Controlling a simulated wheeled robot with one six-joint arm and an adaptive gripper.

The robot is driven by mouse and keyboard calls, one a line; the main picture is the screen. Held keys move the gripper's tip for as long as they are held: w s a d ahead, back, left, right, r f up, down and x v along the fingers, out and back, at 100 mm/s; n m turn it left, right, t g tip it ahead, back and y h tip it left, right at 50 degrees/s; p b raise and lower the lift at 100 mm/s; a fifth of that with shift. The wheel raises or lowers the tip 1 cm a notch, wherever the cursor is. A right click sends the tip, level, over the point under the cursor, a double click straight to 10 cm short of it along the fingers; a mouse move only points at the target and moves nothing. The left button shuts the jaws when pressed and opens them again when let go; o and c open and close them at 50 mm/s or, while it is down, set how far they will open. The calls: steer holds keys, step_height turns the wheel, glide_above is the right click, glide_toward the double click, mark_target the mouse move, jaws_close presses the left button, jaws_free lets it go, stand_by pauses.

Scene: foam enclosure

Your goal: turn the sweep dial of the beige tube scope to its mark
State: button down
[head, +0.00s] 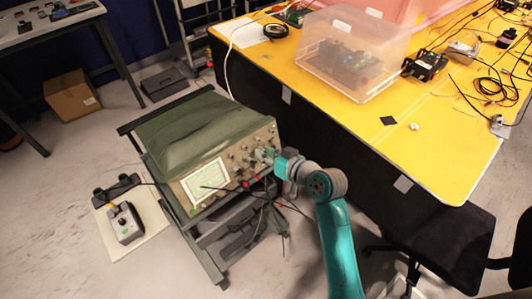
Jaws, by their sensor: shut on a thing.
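The beige tube scope (243,150) sits on a dark cart in the middle of the head view, with a green cover over its top. Its lit screen (205,184) is at the lower left of the front panel, and several knobs fill the panel to the right of it. My gripper (270,156) is at the right part of the panel, shut on a knob there, which I take to be the sweep dial. The gripper hides the dial and its mark, so I cannot tell the dial's angle.
A yellow table (400,122) stands to the right, with a clear plastic box (350,50) and cables on it. Cables hang below the scope's panel. A small grey control box (126,222) lies on a board left of the cart. A cardboard box (72,97) stands behind.

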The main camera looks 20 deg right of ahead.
steer(key=shift+m, duration=1.5)
steer(key=c, duration=1.3)
jaws_free()
steer(key=v, duration=1.2)
steer(key=shift+d+f, duration=0.15)
steer(key=shift+f, duration=0.05)
steer(key=shift+f, duration=0.1)
